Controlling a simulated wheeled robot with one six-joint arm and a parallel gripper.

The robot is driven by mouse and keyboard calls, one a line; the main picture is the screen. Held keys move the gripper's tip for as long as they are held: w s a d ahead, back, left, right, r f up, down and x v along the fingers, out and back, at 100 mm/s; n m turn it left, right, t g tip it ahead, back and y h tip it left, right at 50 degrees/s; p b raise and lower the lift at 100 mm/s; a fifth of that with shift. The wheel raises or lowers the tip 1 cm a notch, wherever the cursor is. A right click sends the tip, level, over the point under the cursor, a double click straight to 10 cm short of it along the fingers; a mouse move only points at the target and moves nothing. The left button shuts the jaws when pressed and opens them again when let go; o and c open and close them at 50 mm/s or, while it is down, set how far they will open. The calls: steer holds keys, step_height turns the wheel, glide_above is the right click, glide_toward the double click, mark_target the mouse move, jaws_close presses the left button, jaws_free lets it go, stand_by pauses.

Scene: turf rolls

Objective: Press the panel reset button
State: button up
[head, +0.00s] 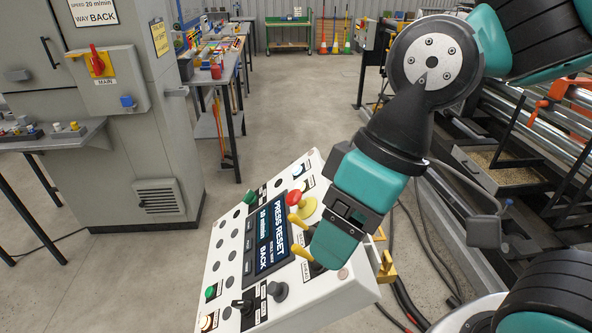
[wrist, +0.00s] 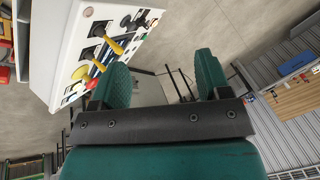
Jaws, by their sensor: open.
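The white sloped control panel (head: 232,262) stands in the middle of the head view. Its screen (head: 268,236) reads "PRESS RESET", "10 m/min" and "BACK". A pale blue lit button (head: 297,171) sits near the panel's far right corner; I cannot read its label. A red mushroom button (head: 293,198) on a yellow base and yellow levers (head: 300,251) lie along the right side. My gripper (head: 326,250) is over the panel's right edge and hides part of it. In the wrist view my gripper (wrist: 163,80) is open and empty, with the panel (wrist: 60,42) to its left.
A grey cabinet (head: 152,150) stands left. Machine rollers (head: 530,125) fill the right. The floor behind the panel is clear.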

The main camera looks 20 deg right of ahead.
jaws_close()
stand_by(0.3)
stand_by(1.6)
